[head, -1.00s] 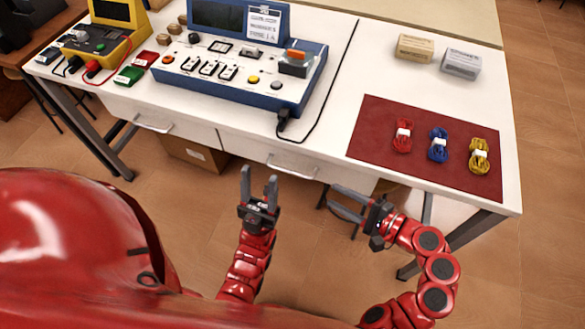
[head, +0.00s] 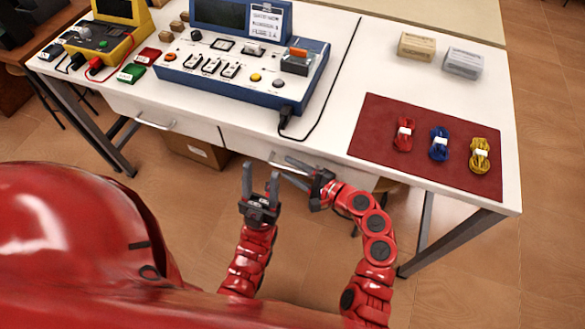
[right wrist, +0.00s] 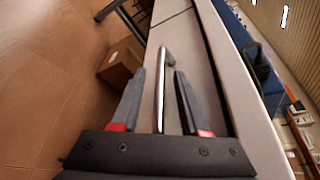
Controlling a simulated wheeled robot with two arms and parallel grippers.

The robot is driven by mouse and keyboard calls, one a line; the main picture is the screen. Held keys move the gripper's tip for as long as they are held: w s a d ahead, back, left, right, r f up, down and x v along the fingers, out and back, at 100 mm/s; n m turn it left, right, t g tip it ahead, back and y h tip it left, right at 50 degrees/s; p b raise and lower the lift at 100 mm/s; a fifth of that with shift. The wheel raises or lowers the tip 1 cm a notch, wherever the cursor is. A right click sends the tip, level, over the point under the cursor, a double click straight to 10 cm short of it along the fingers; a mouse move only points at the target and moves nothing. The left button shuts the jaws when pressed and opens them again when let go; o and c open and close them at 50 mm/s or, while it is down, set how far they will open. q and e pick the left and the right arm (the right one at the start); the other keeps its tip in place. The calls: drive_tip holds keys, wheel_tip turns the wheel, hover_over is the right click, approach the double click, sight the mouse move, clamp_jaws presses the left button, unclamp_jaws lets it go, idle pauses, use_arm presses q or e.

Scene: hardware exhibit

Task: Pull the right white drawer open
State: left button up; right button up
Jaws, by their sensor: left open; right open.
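The right white drawer (head: 243,146) sits under the white table top, its front flush with the table as far as I can see. Its metal bar handle (right wrist: 161,82) lies between the two fingers of my right gripper (right wrist: 160,75) in the right wrist view, with gaps on both sides. In the head view my right gripper (head: 288,170) is at the drawer front and covers most of the handle. It is open. My left gripper (head: 260,178) is open and empty, left of the right one and in front of the table.
The left drawer (head: 160,112) is beside it. A blue console (head: 240,75) with a black cable stands on the table. A red mat (head: 375,130) with cable bundles lies at right. A cardboard box (head: 195,150) is below.

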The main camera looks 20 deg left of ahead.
drive_tip(key=shift+c, duration=0.3)
clamp_jaws()
idle(1.1)
